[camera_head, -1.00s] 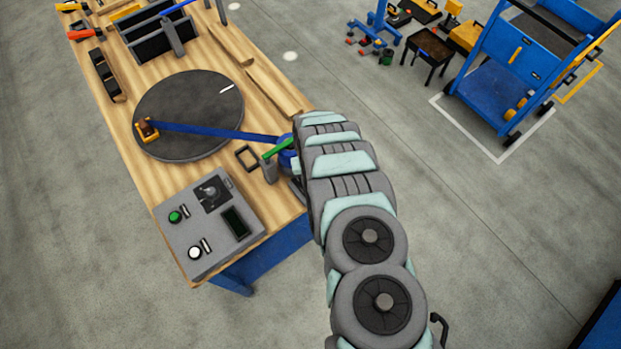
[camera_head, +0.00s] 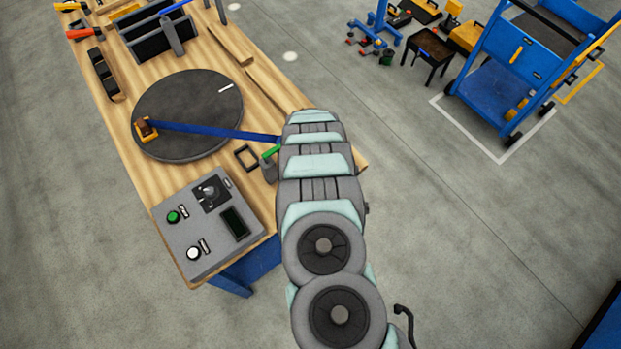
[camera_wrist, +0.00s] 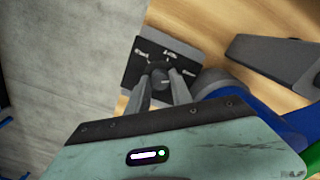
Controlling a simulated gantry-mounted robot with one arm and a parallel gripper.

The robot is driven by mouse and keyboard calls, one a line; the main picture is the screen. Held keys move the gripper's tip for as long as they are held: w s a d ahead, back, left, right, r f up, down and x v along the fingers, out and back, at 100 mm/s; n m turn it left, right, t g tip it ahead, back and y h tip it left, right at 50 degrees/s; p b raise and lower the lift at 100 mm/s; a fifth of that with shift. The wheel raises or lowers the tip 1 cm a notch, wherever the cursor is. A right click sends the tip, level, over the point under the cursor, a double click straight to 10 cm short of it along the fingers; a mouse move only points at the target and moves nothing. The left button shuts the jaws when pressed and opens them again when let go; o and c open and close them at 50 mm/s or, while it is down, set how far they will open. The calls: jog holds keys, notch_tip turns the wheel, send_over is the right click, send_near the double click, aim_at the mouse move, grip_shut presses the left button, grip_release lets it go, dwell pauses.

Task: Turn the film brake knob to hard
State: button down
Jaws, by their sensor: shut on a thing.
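The film brake knob (camera_wrist: 160,73) is a small dark knob on a black square plate (camera_wrist: 140,61) with white markings, seen in the wrist view near the edge of the wooden table. My gripper (camera_wrist: 163,78) has its two grey fingers closed around the knob, one on each side. The fingers partly cover the knob, and I cannot tell which mark it points to. In the head view my arm hides the knob, its plate and my gripper.
A blue part (camera_wrist: 230,84) and a grey block (camera_wrist: 268,62) stand close beside my fingers. The grey control box (camera_head: 181,232) with buttons and a black selector sits at the table's front. A blue film strip (camera_head: 208,131) crosses the dark turntable (camera_head: 190,95).

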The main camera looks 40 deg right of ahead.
jog(key=c, duration=1.1)
grip_release()
jog(key=shift+c, duration=0.2)
jog(key=shift+w+d+r, duration=0.1)
jog(key=shift+r, duration=0.5)
notch_tip(320, 180, up, 10)
jog(key=shift+f, duration=0.2)
